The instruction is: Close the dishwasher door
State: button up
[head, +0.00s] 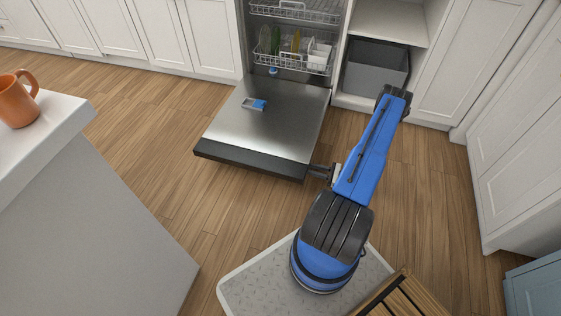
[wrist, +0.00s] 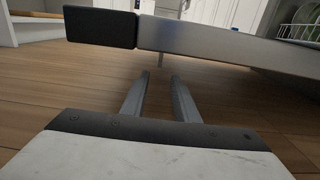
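The dishwasher door (head: 268,118) is folded down and lies about level, its steel inner face up. Its dark front edge (head: 245,160) faces my side. In the wrist view the door's side (wrist: 210,42) and dark end (wrist: 100,27) cross the top of the picture. My gripper (head: 318,170) is at the door's right front corner, low beside it. In the wrist view the two fingers of my gripper (wrist: 160,76) are apart with nothing between them. The tips point toward and under the door; whether they touch it I cannot tell.
The dishwasher's lower rack (head: 292,60) holds dishes and sits inside the cavity. A grey bin (head: 375,68) stands in the open cabinet to the right. A counter (head: 40,125) with an orange mug (head: 17,100) is at left. Wood floor is clear left of the door.

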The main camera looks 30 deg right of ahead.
jog(key=x, duration=1.6)
jog(key=shift+w+a+r, duration=0.1)
grip_shut()
dwell(1.1)
